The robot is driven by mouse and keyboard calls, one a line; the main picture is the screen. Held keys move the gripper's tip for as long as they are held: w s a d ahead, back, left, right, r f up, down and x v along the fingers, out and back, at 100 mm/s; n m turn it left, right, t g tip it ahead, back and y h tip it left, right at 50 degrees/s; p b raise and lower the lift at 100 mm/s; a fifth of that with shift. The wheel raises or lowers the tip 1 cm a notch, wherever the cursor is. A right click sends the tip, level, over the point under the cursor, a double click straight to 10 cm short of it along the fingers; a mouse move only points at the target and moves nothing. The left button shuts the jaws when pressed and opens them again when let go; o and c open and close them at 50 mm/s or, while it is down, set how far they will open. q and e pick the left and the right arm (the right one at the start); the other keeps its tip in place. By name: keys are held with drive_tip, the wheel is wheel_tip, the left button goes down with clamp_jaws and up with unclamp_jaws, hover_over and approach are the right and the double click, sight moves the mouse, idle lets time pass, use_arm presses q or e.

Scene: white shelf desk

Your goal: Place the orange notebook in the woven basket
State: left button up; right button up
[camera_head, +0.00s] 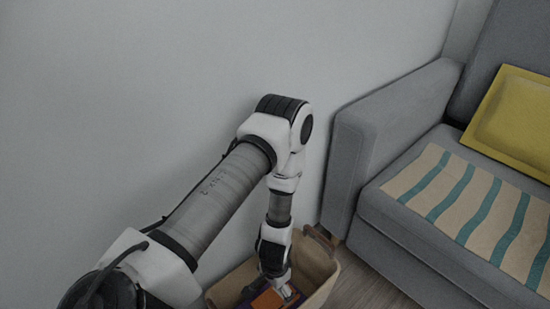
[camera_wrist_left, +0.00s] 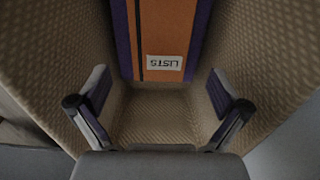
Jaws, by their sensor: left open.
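The woven basket (camera_head: 318,264) stands on the floor at the bottom of the head view. Its tan woven walls (camera_wrist_left: 60,60) surround the wrist view. The orange notebook (camera_head: 266,299) is inside the basket. In the wrist view the notebook (camera_wrist_left: 165,35) shows purple side edges, a dark strap and a "LISTS" label. My left gripper (camera_head: 286,291) reaches down into the basket. In the wrist view its fingers (camera_wrist_left: 158,95) are spread wide, with the basket's bare inside between them and the notebook beyond. Part of the notebook is cut off by the frame. My right gripper is not in view.
A grey sofa (camera_head: 362,150) stands right of the basket, with a striped cloth (camera_head: 455,205) and a yellow cushion (camera_head: 512,120) on it. A bare wall (camera_head: 120,90) is behind my arm. A strip of wooden floor (camera_head: 365,290) shows between basket and sofa.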

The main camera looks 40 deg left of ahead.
use_arm(q)
wheel_tip(320, 180, up, 5)
drive_tip(key=p, duration=0.2)
drive_tip(key=s+d+r, duration=0.1)
drive_tip(key=s+d, duration=0.2)
drive_tip(key=s, duration=0.2)
drive_tip(key=s+d+r+n, duration=0.1)
drive_tip(key=s+d+r, duration=0.1)
drive_tip(key=s, duration=0.4)
drive_tip(key=shift+s+d+r, duration=0.15)
drive_tip(key=shift+d+r, duration=0.05)
drive_tip(key=shift+d, duration=0.4)
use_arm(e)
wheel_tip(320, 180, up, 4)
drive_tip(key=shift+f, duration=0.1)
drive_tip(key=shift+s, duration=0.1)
